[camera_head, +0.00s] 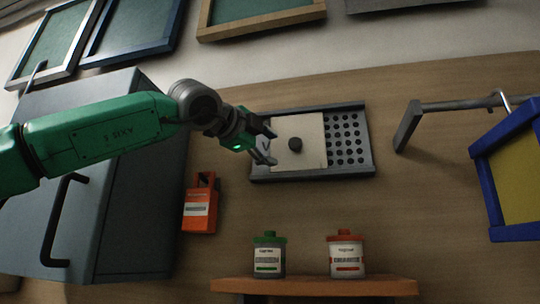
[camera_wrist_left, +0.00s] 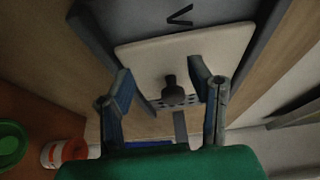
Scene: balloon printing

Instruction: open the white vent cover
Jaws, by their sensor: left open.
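The white vent cover (camera_head: 300,134) is a flat pale panel with a dark round knob (camera_head: 295,144). It sits over the left part of a grey framed vent (camera_head: 312,175), and rows of dark holes show to its right. My left gripper (camera_head: 268,143) is open at the cover's left edge in the head view. In the left wrist view the cover (camera_wrist_left: 215,48) lies ahead, and its knob (camera_wrist_left: 172,92) stands between the open fingers of my left gripper (camera_wrist_left: 170,82), with gaps visible on both sides. My right gripper is not in view.
A grey cabinet (camera_head: 110,200) with a black handle stands left. An orange device (camera_head: 200,205) is beside it. Two jars, green-lidded (camera_head: 268,256) and red-lidded (camera_head: 346,257), stand on an orange shelf (camera_head: 315,287). A grey bar (camera_head: 450,105) and blue frame (camera_head: 488,185) are right.

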